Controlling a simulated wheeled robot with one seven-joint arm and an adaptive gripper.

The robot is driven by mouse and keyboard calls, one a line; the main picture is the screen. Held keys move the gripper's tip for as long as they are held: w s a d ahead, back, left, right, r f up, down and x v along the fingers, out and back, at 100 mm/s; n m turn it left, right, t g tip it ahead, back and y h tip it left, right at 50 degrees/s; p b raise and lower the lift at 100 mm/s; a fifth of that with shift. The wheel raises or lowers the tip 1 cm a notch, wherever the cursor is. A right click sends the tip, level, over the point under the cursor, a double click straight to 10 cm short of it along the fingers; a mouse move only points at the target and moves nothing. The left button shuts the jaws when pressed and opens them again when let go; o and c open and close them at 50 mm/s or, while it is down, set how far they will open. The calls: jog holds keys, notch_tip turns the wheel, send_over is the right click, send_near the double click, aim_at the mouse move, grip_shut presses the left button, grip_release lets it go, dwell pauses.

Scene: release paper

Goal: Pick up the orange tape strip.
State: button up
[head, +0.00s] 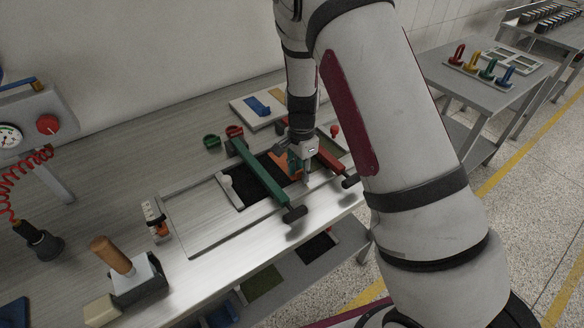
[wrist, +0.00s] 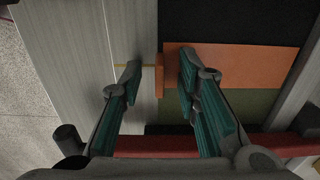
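The orange tape strip (wrist: 250,67) lies flat between a black sheet (wrist: 240,20) and an olive-green patch (wrist: 255,103). In the wrist view its left end shows a narrow orange edge between my fingertips. In the head view only a small part of the strip (head: 285,161) shows beside my gripper (head: 300,172). My gripper (wrist: 161,68) is open, with its teal fingers apart on either side of the strip's left end. I see no finger touching the strip. The exact height of the fingertips above it is hard to tell.
A red clamp bar (wrist: 165,145) crosses close beside the fingers. A green clamp bar (head: 258,172) lies across the black sheet. A workbench (head: 120,180) carries a wooden-handled tool (head: 110,254) and a tape measure-like item (head: 154,218). A side table (head: 470,88) stands at right.

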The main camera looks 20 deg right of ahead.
jog(key=shift+c, duration=0.6)
grip_shut()
